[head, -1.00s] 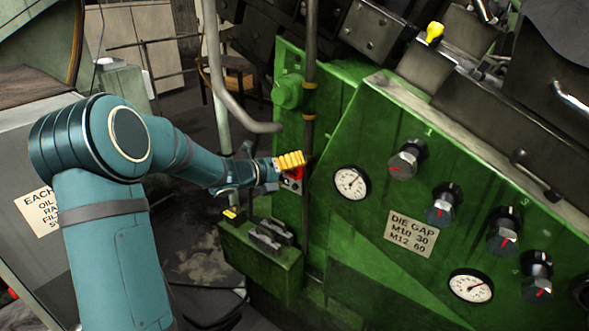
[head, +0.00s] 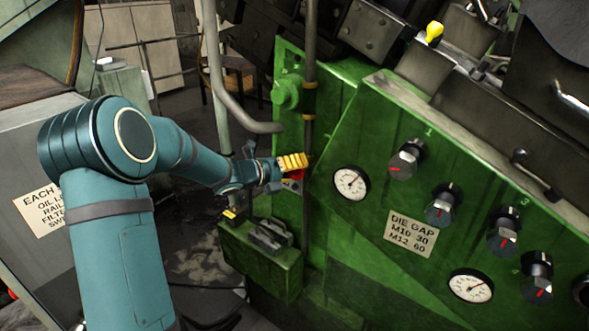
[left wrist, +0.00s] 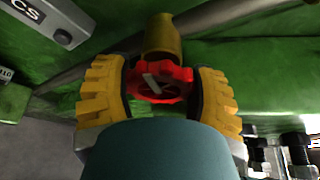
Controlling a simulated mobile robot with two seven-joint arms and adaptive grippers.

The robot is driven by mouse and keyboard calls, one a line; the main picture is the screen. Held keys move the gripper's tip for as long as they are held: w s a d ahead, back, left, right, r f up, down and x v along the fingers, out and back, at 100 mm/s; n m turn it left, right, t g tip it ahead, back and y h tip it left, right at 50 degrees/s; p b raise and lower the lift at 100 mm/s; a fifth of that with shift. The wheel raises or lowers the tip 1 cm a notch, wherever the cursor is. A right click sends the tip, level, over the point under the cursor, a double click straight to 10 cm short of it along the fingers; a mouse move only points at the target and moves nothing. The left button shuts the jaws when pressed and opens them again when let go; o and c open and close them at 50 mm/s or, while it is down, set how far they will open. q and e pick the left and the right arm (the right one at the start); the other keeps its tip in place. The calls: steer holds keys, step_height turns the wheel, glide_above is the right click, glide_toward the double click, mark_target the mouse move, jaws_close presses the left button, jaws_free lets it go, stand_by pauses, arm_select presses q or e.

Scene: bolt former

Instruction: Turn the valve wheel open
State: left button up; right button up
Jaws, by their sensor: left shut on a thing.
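The red valve wheel (left wrist: 160,80) sits between the two yellow fingers of my left gripper (left wrist: 158,95) in the left wrist view. The fingers are closed against its rim from both sides. A brass-coloured pipe fitting (left wrist: 163,36) stands just behind the wheel. In the head view, my left gripper (head: 293,162) is at the green machine panel, beside the vertical pipe. Only a small red part of the wheel (head: 294,175) shows under the fingers there. My right gripper is not in view.
The green panel (head: 380,255) to the right carries gauges (head: 351,183) and several black knobs (head: 403,160). A dark vertical pipe (head: 310,60) runs close to my left gripper. A green box (head: 262,258) juts out below it.

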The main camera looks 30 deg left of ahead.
arm_select(q)
steer(key=n+h+b, duration=0.1)
steer(key=n+t+b, duration=0.1)
steer(key=n, duration=0.1)
steer(key=shift+f+n+h, duration=0.2)
steer(key=shift+n+h, duration=0.1)
steer(key=shift+h, duration=0.1)
steer(key=n+t+b, duration=0.1)
steer(key=n+b, duration=0.1)
steer(key=n, duration=0.1)
steer(key=shift+h, duration=0.4)
steer(key=shift+n+b, duration=0.3)
steer(key=shift+n, duration=0.1)
steer(key=o, duration=1.2)
steer(key=shift+r+t, duration=0.1)
steer(key=shift+t, duration=0.2)
